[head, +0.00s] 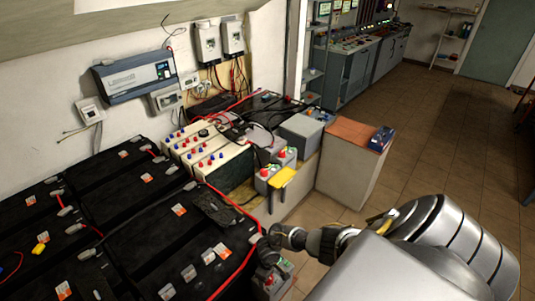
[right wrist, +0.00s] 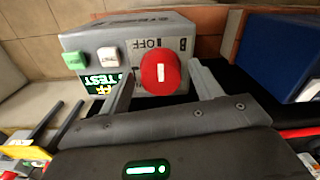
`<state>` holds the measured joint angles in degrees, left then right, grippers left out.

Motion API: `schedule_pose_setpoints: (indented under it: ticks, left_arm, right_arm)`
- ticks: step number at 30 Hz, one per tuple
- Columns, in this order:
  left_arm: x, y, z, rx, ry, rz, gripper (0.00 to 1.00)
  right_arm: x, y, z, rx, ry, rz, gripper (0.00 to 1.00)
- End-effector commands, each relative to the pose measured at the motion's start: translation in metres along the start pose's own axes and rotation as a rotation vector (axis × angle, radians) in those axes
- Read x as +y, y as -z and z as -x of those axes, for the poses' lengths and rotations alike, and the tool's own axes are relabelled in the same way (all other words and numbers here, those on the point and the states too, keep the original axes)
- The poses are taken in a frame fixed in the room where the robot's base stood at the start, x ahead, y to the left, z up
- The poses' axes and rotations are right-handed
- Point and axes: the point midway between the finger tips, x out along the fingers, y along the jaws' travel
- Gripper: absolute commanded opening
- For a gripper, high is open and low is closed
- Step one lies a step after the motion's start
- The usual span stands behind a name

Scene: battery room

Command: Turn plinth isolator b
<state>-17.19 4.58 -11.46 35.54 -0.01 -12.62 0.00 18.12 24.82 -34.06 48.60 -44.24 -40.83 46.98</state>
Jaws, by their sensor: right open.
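Plinth isolator b is a grey box with a round red knob (right wrist: 160,73) that bears a short white mark. In the right wrist view its face shows a letter B, the word OFF, a green button, a white button and a lit green display. My right gripper (right wrist: 161,84) is open, with one finger on each side of the red knob; I cannot tell whether they touch it. In the head view my right gripper (head: 277,238) reaches in from the right, above the grey isolator box (head: 285,270), and partly hides it. My left gripper is not in view.
Large black batteries (head: 120,190) with cables fill the left. Grey boxes with red knobs and a yellow tag (head: 282,179) stand just beyond my right gripper. A plinth (head: 347,172) with a blue item stands behind. The tiled floor (head: 435,150) at right is clear.

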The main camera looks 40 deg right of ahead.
Motion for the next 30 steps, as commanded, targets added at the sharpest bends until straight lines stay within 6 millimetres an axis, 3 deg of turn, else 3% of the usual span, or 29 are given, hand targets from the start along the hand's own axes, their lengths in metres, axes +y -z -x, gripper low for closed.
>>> schedule_pose_setpoints:
  ticks: [8,21,30]
  left_arm:
    - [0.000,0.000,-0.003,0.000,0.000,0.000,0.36]
    - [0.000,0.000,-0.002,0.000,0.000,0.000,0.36]
    - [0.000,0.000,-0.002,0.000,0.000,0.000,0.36]
  right_arm:
    - [-0.001,0.000,0.010,0.000,0.005,0.001,0.64]
    - [0.000,0.001,0.089,0.003,0.000,0.002,0.64]
    - [0.001,0.000,0.108,0.001,-0.001,0.000,0.64]
